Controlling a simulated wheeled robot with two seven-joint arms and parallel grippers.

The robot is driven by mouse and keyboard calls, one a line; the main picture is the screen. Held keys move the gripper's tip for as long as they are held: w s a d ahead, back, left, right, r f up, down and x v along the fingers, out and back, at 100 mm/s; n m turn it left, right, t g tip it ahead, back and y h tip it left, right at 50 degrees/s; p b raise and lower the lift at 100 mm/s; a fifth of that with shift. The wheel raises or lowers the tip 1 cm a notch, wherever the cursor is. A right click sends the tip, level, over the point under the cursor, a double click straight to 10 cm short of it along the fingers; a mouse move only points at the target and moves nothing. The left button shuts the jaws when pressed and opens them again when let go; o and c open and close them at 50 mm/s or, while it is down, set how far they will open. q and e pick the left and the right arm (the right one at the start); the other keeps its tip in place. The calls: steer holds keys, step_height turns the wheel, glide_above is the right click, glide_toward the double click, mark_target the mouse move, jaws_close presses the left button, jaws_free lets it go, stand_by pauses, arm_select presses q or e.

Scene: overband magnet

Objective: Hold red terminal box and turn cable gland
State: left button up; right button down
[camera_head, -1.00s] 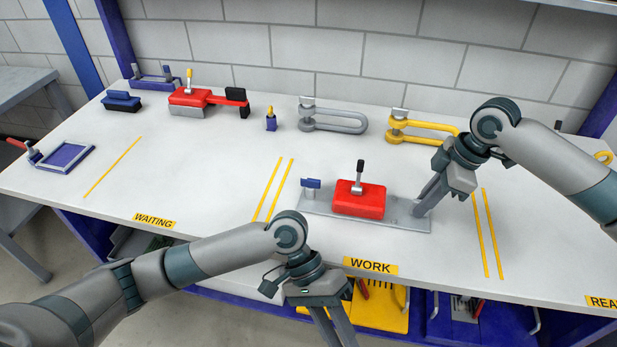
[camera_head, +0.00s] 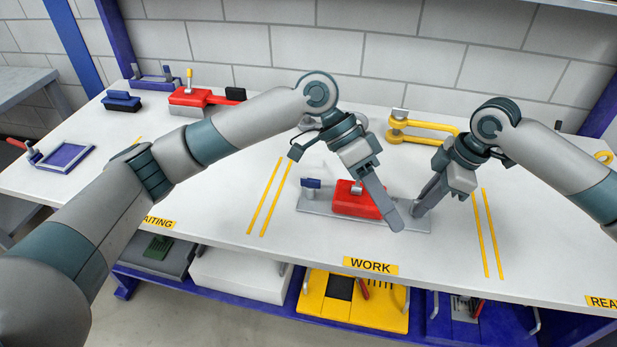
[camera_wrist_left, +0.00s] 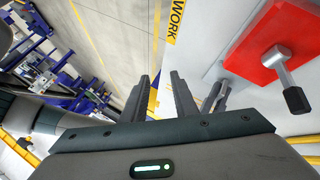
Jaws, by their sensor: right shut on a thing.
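The red terminal box (camera_head: 352,203) sits on a grey base plate (camera_head: 318,207) in the work area. It also shows in the left wrist view (camera_wrist_left: 270,45), with its grey lever and black handle (camera_wrist_left: 294,98). My left gripper (camera_head: 392,222) is above the box's right front side, fingers pointing down and empty. In the left wrist view its fingers (camera_wrist_left: 163,75) are apart, with the box off to the right. My right gripper (camera_head: 416,212) is low at the plate's right end, shut on a small part beside the box, apparently the cable gland, which its fingers hide.
A blue-topped post (camera_head: 311,184) stands at the plate's left end. A yellow shackle-shaped part (camera_head: 420,130) lies behind, and my left arm partly covers the grey one. The table front is clear.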

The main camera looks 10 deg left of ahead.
arm_select(q)
steer(key=w+a+m+t+y, duration=0.2)
steer(key=w+a+m+y, duration=0.15)
steer(key=w+a, duration=0.3)
steer(key=r+m+t+y, duration=0.1)
steer(key=t+y, duration=0.1)
steer(key=y, duration=0.2)
glide_above(311, 179)
steer(key=shift+a+r, duration=0.1)
steer(key=shift+r, duration=0.05)
steer(key=shift+f, duration=4.55)
